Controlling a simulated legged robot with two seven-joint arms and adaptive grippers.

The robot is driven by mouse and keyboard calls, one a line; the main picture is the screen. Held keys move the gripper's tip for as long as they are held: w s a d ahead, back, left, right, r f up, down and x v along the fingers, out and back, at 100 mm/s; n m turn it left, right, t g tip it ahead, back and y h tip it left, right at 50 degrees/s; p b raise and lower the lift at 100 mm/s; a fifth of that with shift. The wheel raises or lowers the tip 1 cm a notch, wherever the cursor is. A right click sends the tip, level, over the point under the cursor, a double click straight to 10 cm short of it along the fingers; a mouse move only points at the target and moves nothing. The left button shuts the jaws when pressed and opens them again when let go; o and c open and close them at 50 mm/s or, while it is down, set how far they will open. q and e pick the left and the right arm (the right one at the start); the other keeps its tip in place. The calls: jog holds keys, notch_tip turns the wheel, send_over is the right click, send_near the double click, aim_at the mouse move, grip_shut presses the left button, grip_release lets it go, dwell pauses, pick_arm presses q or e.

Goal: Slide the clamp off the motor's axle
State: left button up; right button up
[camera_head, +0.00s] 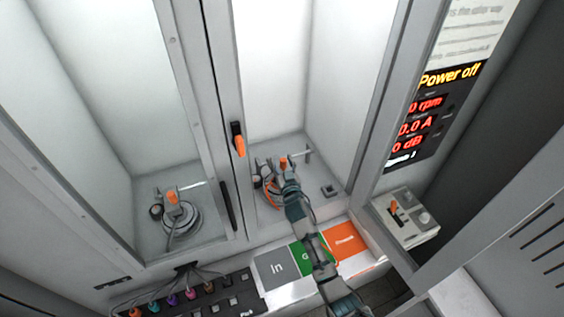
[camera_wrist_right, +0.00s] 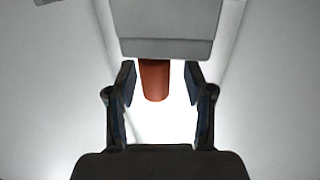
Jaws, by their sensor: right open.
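My right gripper (camera_head: 285,174) reaches into the right-hand bay of the cabinet, over the motor (camera_head: 268,190), which it partly hides. A small orange part (camera_head: 283,161), which looks like the clamp's handle, shows just beyond the fingertips. In the right wrist view my right gripper (camera_wrist_right: 160,74) is open. An orange-red cylinder (camera_wrist_right: 155,84) lies between its fingers, with gaps on both sides. A grey block (camera_wrist_right: 168,48) covers the cylinder's upper end. The axle cannot be made out. My left gripper is not in view.
A second motor with an orange-topped clamp (camera_head: 173,197) stands in the left bay. A frame post with an orange handle (camera_head: 239,140) divides the bays. A switch box (camera_head: 415,222) and a "Power off" display (camera_head: 432,110) are at right. Labelled trays (camera_head: 277,268) lie in front.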

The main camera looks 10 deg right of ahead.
jog(key=shift+w+d, duration=0.1)
jog(key=shift+d, duration=0.1)
jog(key=shift+c, duration=1.3)
grip_shut()
